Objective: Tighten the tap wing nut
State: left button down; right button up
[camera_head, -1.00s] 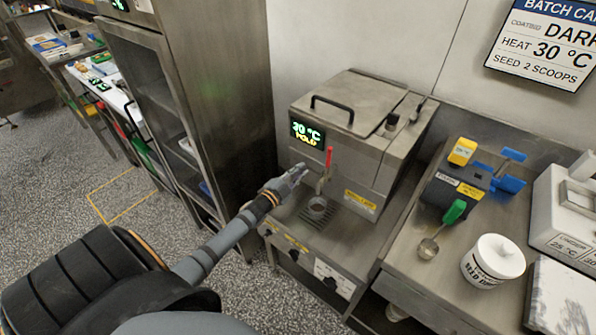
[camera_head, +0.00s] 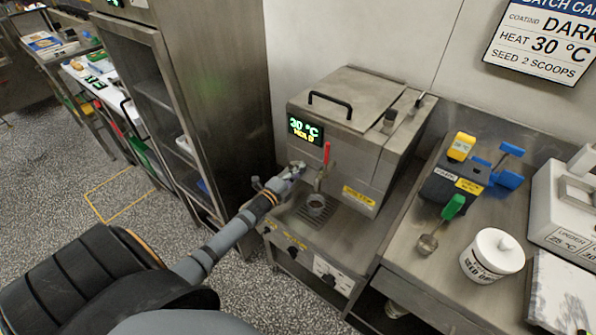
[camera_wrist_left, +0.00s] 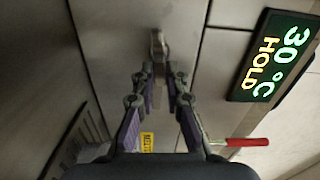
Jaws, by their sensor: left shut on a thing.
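My left gripper (camera_head: 298,167) is at the machine front, just left of the tap. In the left wrist view its fingers (camera_wrist_left: 160,72) close on a small grey metal piece, which I take for the tap wing nut (camera_wrist_left: 157,45). The fingers hide part of it. The red lever (camera_wrist_left: 245,142) shows at lower right there. My right gripper is not in view.
The display (camera_head: 305,131) reads 30 °C HOLD. A steel cabinet (camera_head: 150,100) stands left of the machine.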

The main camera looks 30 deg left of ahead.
pick_arm(q)
jog(key=shift+f+m, duration=0.3)
jog(key=shift+m, duration=0.2)
jog(key=c, duration=1.4)
grip_release()
jog(key=shift+a+r, duration=0.1)
jog(key=s, duration=0.8)
jog(key=s+a, duration=0.1)
jog(key=s, duration=0.3)
jog(key=shift+d, duration=0.1)
